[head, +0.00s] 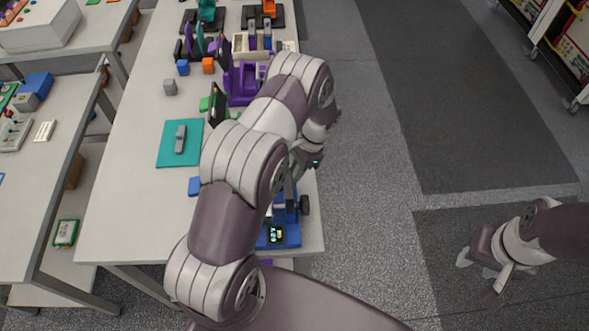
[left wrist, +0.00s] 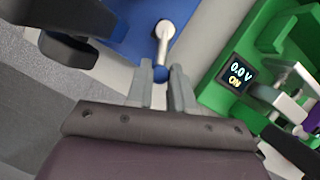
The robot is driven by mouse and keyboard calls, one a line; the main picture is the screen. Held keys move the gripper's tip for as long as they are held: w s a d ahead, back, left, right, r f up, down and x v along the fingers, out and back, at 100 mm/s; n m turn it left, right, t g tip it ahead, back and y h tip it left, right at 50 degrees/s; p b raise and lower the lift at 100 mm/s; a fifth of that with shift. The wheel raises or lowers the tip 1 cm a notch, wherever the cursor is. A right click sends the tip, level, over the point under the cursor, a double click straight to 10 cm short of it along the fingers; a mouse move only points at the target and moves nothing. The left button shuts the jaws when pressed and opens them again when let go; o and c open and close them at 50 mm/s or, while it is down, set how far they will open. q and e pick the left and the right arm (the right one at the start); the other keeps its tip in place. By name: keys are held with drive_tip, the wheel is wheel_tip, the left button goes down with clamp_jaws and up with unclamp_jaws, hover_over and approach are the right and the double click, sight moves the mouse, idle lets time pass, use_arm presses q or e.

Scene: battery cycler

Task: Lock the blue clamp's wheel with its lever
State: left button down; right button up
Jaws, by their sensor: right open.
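The blue clamp (head: 278,235) stands at the table's near right corner in the head view, partly hidden by my left arm. Its black wheel (head: 304,204) sticks out to the right. In the left wrist view its blue body (left wrist: 135,28) fills the top, with a silver lever (left wrist: 164,38) ending in a blue knob (left wrist: 160,74). My left gripper (left wrist: 162,72) has its two fingertips either side of that knob, with little gap; whether they grip it is unclear. In the head view the left fingertips are unclear. My right gripper (head: 484,275) is open and empty, over the floor at right.
A green clamp (left wrist: 268,50) with a display reading 0.0 V ON is close beside the blue one. A purple clamp (head: 243,84) and other fixtures stand farther back. A grey part lies on a teal mat (head: 166,156).

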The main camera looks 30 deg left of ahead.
use_arm(q)
drive_tip(key=shift+s+d, duration=0.1)
drive_tip(key=shift+d, duration=0.1)
drive_tip(key=m, duration=0.2)
drive_tip(key=shift+s+d+m+t+y, duration=0.3)
drive_tip(key=shift+s+d+y, duration=0.05)
drive_tip(key=shift+y, duration=0.05)
drive_tip(key=shift+s+d+r+m+t, duration=0.1)
drive_tip(key=shift+s+d+m+t, duration=0.25)
drive_tip(key=shift+m, duration=0.65)
drive_tip(key=c, duration=1)
unclamp_jaws()
drive_tip(key=shift+y, duration=0.3)
drive_tip(key=shift+a, duration=0.1)
